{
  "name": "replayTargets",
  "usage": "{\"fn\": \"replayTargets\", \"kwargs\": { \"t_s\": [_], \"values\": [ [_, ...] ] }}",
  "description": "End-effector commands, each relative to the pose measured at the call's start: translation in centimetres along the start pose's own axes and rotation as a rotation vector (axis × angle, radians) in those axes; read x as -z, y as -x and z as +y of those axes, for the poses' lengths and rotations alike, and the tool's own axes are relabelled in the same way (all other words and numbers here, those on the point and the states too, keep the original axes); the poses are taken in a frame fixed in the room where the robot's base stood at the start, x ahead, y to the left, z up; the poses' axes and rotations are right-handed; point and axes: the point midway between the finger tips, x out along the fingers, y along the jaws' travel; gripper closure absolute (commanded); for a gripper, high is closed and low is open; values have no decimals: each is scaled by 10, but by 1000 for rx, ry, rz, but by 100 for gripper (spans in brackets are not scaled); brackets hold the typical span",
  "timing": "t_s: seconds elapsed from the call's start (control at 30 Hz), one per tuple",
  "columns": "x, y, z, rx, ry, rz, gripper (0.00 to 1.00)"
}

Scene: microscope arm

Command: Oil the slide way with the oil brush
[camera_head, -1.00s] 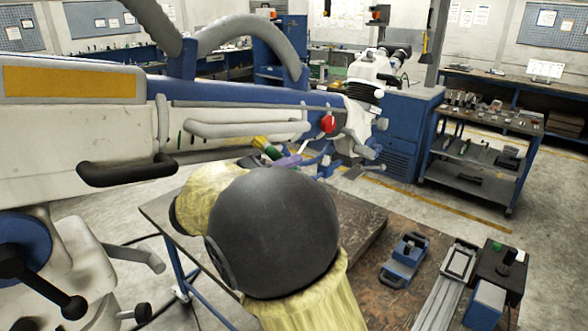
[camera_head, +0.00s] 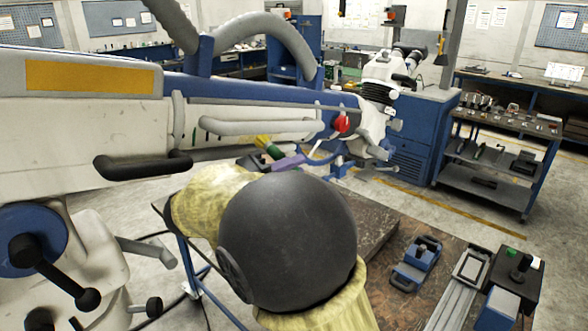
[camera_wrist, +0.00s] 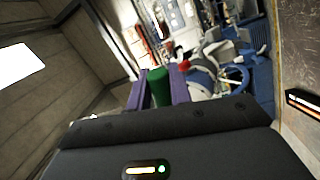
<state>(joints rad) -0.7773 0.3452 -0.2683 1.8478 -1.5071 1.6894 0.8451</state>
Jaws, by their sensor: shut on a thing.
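My gripper (camera_wrist: 158,84) has purple fingers closed on a green handle, which I take to be the oil brush (camera_wrist: 160,86). In the head view, the brush's green and yellow end (camera_head: 263,141) shows beside a purple finger (camera_head: 288,162), above my dark arm joint. The bristles cannot be made out. A grey railed piece, probably the slide way (camera_head: 448,310), lies at the right of the table, with a frame-like carriage (camera_head: 472,265) at its far end. The brush is well apart from it, to the upper left in the head view.
The large blue and white microscope arm (camera_head: 270,98), with a red knob (camera_head: 342,123), spans the left and middle behind my gripper. A blue clamp-like block (camera_head: 417,263) and a dark control box (camera_head: 515,275) stand on the brown table (camera_head: 388,285). A trolley (camera_head: 490,160) stands behind.

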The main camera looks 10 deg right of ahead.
Motion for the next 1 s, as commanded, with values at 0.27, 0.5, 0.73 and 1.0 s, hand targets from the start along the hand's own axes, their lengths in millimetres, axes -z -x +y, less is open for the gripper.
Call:
{"fn": "replayTargets", "kwargs": {
  "t_s": [0.27, 0.5, 0.73, 1.0],
  "values": [
    [0, 5, 2, 0, -1, 1, 100],
    [-2, 21, 10, 1, -3, 1, 100],
    [-3, 30, 14, 0, -2, 2, 100],
    [-3, 31, 14, 0, -2, 3, 100]
  ]
}}
